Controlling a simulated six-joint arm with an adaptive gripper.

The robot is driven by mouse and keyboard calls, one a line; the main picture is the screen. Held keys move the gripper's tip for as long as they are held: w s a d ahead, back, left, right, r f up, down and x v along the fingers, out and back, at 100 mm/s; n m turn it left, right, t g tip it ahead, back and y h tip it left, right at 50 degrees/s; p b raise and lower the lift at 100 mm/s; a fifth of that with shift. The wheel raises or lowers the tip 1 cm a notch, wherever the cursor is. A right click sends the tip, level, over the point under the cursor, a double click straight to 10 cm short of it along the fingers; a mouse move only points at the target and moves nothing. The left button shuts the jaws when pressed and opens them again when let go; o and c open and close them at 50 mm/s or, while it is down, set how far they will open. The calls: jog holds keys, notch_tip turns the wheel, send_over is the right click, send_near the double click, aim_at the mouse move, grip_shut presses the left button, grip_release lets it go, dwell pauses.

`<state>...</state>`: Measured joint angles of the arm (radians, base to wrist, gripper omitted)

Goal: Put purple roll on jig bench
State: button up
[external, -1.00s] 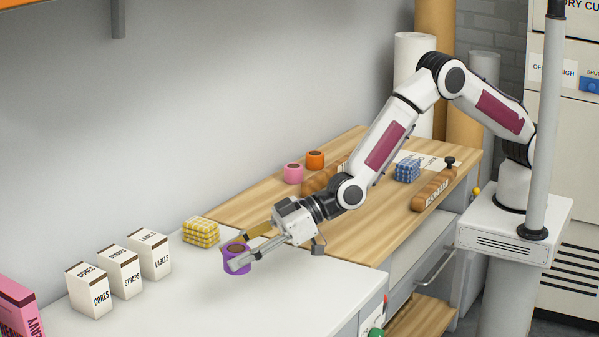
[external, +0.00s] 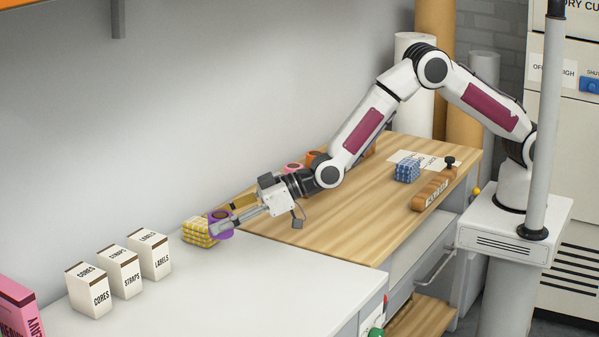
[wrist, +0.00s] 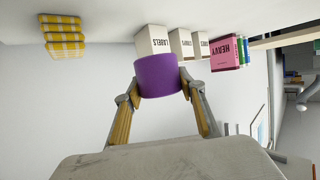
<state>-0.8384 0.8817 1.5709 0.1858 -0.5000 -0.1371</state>
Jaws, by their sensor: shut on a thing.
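The purple roll (external: 221,227) is held between the fingers of my gripper (external: 226,219), above the white worktop (external: 270,285). In the external view it partly covers the yellow checked bundle (external: 197,235). In the wrist view the purple roll (wrist: 157,77) sits squarely between the two fingertips, its side facing the camera. The wood-topped bench (external: 355,215) adjoins the white worktop on the right; I cannot tell from any label which surface is the jig bench.
White boxes (external: 120,270) stand along the white worktop's left, with a pink box (external: 18,310) farther left.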

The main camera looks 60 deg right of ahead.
jog(key=w+d+m+t+h, duration=0.15)
jog(key=w+d, duration=0.55)
jog(key=d, duration=0.7)
jog(key=w+d+m+t+h, duration=0.1)
jog(key=w+d+m+h, duration=0.15)
jog(key=w+d, duration=0.75)
jog(key=w+d+m+t+h, duration=0.1)
jog(key=w+d+m+h, duration=0.15)
jog(key=d, duration=1.45)
jog(key=s+d+m+h, duration=0.2)
jog(key=d, duration=1.8)
jog(key=s+d+m+h, duration=0.2)
jog(key=d+h, duration=0.1)
jog(key=d, duration=1.8)
jog(key=shift+d, duration=0.1)
jog(key=shift+f, duration=3.05)
jog(key=shift+f, duration=1.85)
